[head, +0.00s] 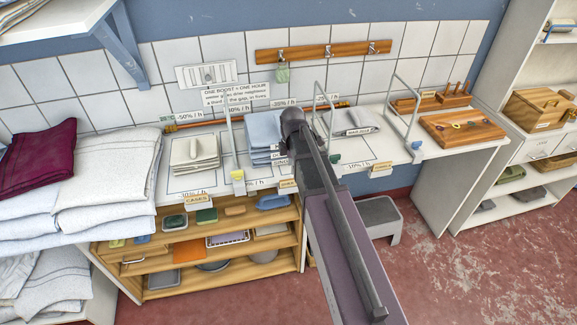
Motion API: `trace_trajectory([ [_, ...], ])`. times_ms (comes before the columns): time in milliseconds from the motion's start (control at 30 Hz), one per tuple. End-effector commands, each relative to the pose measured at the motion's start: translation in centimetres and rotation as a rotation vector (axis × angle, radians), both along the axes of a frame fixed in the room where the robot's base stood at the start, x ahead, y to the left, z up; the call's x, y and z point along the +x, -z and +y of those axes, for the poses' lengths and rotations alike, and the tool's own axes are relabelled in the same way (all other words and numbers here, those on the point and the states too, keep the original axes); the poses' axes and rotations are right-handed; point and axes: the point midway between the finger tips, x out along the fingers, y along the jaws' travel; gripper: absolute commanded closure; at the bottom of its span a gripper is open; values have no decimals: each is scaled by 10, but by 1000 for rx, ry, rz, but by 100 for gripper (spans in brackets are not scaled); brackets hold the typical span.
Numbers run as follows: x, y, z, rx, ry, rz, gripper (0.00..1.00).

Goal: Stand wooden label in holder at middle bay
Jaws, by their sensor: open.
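A small wooden label (288,183) shows at the front edge of the middle bay, just left of my arm. It seems upright, but my arm covers its right side, and its holder cannot be made out. Similar wooden labels stand at the left bay, reading CASES (197,199), and at the right bay (381,170). The dark end of my arm, with my gripper (292,118), is over the middle bay, in front of a folded blue stack (263,132). It looks open and empty, though its fingers are hard to make out. The label appears apart from it.
White wire dividers (228,140) with coloured clips rise between the bays. Folded linen (105,195) fills the left. A wooden board (463,128) lies on the right end. A grey step stool (379,215) stands below. Open red floor (480,275) lies at right.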

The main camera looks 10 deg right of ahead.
Motion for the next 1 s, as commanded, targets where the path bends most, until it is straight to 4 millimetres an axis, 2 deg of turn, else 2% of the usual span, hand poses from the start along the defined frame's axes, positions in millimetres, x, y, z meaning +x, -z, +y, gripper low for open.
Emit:
trace_trajectory([
  [33, 0, -9, 0, 0, 0, 0, 53],
  [100, 0, -15, 0, 0, 0, 0, 53],
  [433, 0, -38, 0, 0, 0, 0, 53],
  [1000, 0, -44, 1, 0, -1, 0, 53],
])
